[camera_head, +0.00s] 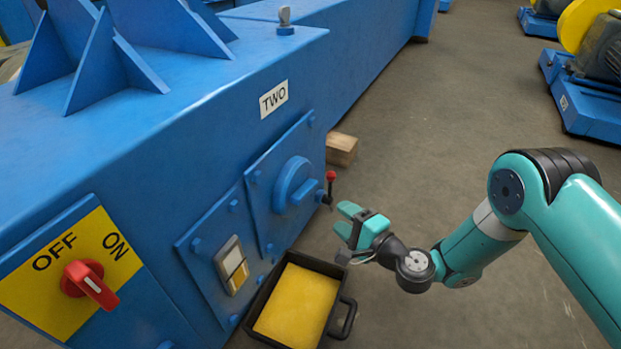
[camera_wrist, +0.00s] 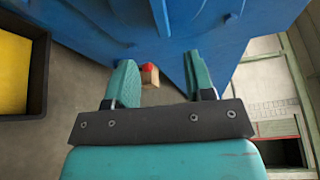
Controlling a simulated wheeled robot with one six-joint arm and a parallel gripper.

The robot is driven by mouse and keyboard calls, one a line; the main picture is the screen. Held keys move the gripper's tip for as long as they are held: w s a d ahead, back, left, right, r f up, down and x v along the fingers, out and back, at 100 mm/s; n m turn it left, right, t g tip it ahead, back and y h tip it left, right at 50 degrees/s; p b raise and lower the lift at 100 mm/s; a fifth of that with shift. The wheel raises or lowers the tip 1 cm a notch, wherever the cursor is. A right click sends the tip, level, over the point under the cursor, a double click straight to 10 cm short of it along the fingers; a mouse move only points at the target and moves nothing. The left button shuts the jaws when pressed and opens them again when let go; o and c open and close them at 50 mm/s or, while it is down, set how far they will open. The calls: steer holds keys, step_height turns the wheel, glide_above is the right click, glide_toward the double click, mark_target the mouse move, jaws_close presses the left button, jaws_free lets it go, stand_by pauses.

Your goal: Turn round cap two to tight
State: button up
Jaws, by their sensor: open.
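The round blue cap (camera_head: 292,184) with a raised grip bar sits on a bolted blue plate under the label TWO (camera_head: 273,98). My gripper (camera_head: 346,221) is open and empty, to the right of the cap and apart from it. A small lever with a red knob (camera_head: 331,176) stands at the plate's right edge, between the cap and my gripper. In the wrist view, the red knob (camera_wrist: 148,67) shows between the open fingers (camera_wrist: 160,80), beyond their tips.
A black tray of yellow oil (camera_head: 296,305) stands on the floor below. A sight glass (camera_head: 232,265) is left of the cap. A red OFF/ON switch (camera_head: 90,284) is at lower left. A wooden block (camera_head: 341,149) lies behind.

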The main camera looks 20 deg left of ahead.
mark_target(310, 193)
steer(key=b+x, duration=0.2)
steer(key=x, duration=0.3)
steer(key=b+x, duration=0.2)
steer(key=x, duration=0.3)
steer(key=shift+w+a+f+b, duration=0.1)
steer(key=shift+a+f+b, duration=0.15)
steer(key=shift+a+b, duration=0.1)
steer(key=shift+w+a+r, duration=0.1)
steer(key=shift+w+a, duration=0.1)
steer(key=shift+a, duration=0.15)
steer(key=shift+c, duration=0.2)
jaws_close()
